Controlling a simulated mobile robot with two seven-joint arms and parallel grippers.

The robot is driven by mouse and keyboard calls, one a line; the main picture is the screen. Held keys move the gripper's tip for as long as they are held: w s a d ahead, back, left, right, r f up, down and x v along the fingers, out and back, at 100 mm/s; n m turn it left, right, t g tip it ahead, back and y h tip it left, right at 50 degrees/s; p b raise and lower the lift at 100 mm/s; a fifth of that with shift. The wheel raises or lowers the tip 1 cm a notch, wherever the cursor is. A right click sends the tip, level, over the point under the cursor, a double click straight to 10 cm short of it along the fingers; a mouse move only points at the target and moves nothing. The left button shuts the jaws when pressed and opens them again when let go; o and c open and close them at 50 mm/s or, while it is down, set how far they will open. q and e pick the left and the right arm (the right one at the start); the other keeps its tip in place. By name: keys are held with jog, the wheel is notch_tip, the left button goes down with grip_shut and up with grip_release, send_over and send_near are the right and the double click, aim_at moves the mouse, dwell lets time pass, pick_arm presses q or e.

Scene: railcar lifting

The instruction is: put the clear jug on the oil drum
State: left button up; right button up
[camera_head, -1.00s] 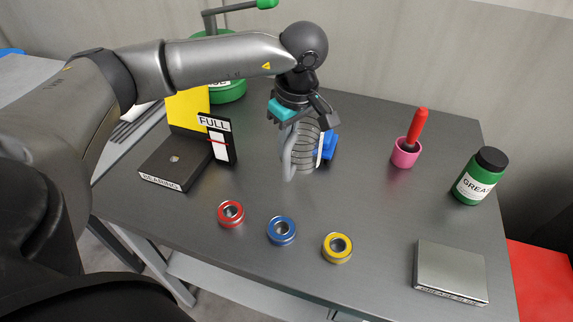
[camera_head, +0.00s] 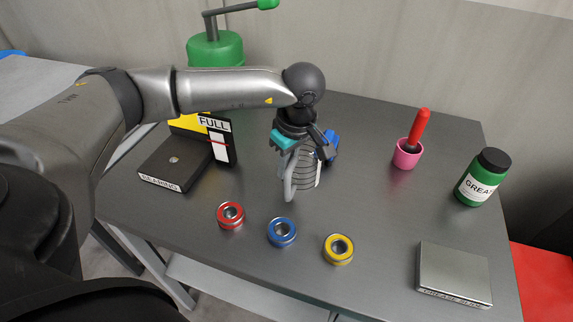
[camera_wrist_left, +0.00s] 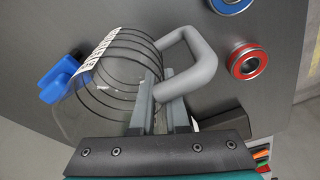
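The clear jug (camera_head: 306,174) has dark rings, a white label strip and a thick grey handle (camera_head: 289,178). It is near the middle of the table, and the left wrist view shows its body (camera_wrist_left: 108,88). My left gripper (camera_head: 304,150) points down at it. In the left wrist view its two fingers (camera_wrist_left: 162,98) are closed around the handle. I cannot tell whether the jug's base touches the table. A green drum (camera_head: 213,49) with a pump arm stands at the back left, its lower part and any label hidden behind my left arm. My right gripper is not in view.
Red (camera_head: 231,215), blue (camera_head: 282,232) and yellow (camera_head: 338,249) bearings lie in front. A gauge stand marked FULL (camera_head: 218,140) is left. A blue object (camera_head: 331,146) is behind the jug. A pink cup (camera_head: 405,157), grease bottle (camera_head: 483,178) and metal box (camera_head: 453,271) stand right.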

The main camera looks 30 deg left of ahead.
pick_arm(q)
jog(key=shift+o, duration=1.4)
